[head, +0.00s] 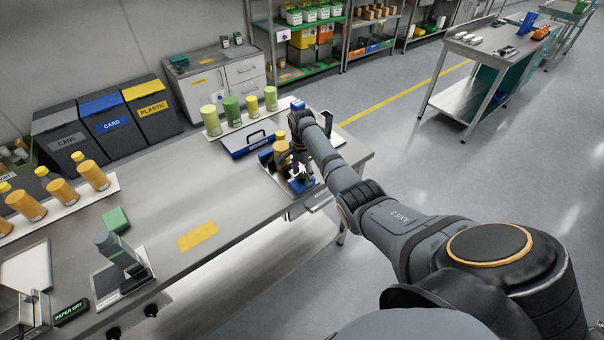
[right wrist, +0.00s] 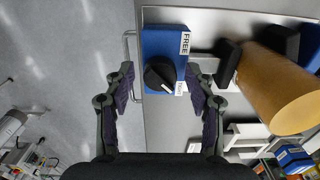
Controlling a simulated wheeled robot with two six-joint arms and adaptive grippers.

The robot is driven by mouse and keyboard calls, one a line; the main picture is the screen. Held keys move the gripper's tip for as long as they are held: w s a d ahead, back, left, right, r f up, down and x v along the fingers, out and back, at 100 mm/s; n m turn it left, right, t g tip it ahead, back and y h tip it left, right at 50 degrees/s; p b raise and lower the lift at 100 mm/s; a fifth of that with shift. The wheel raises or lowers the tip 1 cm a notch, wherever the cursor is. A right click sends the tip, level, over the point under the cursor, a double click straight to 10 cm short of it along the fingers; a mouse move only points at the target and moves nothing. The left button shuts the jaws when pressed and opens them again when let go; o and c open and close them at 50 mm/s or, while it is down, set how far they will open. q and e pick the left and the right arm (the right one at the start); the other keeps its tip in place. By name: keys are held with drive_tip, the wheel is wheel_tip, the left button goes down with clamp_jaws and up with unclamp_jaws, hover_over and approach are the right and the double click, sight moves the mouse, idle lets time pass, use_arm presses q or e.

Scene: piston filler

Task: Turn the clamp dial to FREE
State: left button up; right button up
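The clamp dial (right wrist: 160,74) is a round black knob with a white pointer line, on a blue box. In the right wrist view its line points down and right, toward a small white label (right wrist: 180,89) that is partly hidden. The FREE label (right wrist: 186,43) is on the box's upper right. My right gripper (right wrist: 160,70) is open, one finger on each side of the dial, with gaps to the knob visible. In the head view my right gripper (head: 298,172) is at the blue fixture and hides much of it. My left gripper is not in view.
An orange bottle (right wrist: 282,92) stands between black jaws (right wrist: 228,62) right of the dial; it also shows in the head view (head: 281,148). The bench's front middle is mostly clear.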

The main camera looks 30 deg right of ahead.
drive_tip(key=c, duration=1)
drive_tip(key=shift+r+n+p, duration=0.2)
drive_tip(key=shift+n+p, duration=0.8)
drive_tip(key=shift+n, duration=0.3)
drive_tip(key=n+p, duration=0.1)
drive_tip(key=n, duration=0.2)
drive_tip(key=shift+n+p, duration=0.3)
drive_tip(key=shift+p, duration=0.05)
drive_tip(key=n+p, duration=0.1)
drive_tip(key=n, duration=0.4)
drive_tip(key=shift+s+d+f, duration=0.1)
drive_tip(key=n+p, duration=0.1)
drive_tip(key=n, duration=0.5)
drive_tip(key=shift+d+n, duration=0.15)
drive_tip(key=shift+n, duration=0.25)
